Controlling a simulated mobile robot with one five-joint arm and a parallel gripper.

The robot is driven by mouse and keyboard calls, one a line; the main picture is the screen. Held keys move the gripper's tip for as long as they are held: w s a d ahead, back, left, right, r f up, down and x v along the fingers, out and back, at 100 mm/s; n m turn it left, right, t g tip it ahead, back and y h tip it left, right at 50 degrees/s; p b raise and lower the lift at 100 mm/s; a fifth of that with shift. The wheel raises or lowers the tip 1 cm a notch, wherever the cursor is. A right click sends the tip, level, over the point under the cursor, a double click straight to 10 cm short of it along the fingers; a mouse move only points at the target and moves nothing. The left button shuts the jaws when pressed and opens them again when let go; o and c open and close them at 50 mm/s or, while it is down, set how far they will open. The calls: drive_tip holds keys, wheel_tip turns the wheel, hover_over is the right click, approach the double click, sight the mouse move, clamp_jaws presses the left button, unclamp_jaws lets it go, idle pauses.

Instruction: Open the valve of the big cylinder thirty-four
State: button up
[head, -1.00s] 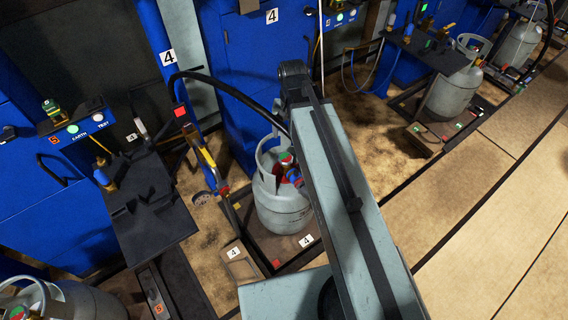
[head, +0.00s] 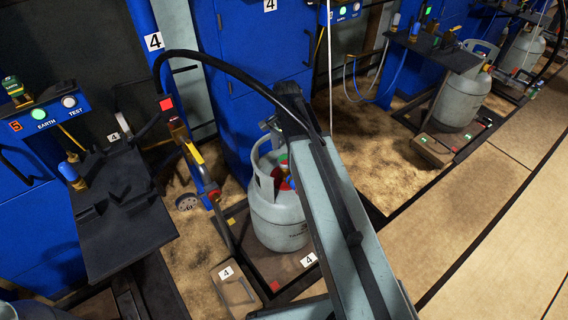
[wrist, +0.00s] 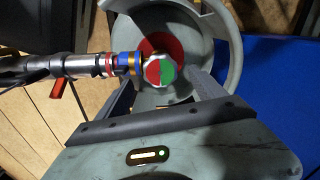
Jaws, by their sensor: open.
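A grey gas cylinder (head: 278,222) stands upright on the low platform of the bay marked 4, partly hidden by my arm. I cannot read thirty-four on it. Its round collar (wrist: 236,60) surrounds the top in the wrist view. The valve's red and green knob (wrist: 160,72) faces the wrist camera. A hose coupling (wrist: 90,64) with blue, brass and red rings joins the valve from the left. My gripper (wrist: 166,84) is open, one finger on each side below the knob. I cannot tell whether a finger touches it.
A black shelf (head: 120,215) stands at the left, and a yellow-handled part (head: 190,150) hangs beside the cylinder. A blue cabinet (head: 250,60) is behind. Another cylinder (head: 460,98) stands at the right back. The pale floor (head: 480,220) at right is clear.

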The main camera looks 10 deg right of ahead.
sight(285, 159)
wheel_tip(285, 159, down, 4)
drive_tip(key=shift+r+b, duration=0.2)
drive_tip(key=shift+b, duration=0.9)
drive_tip(key=shift+r, duration=0.1)
drive_tip(key=c, duration=1.2)
drive_tip(key=shift+a, duration=0.2)
drive_tip(key=shift+c, duration=0.9)
drive_tip(key=shift+d, duration=0.15)
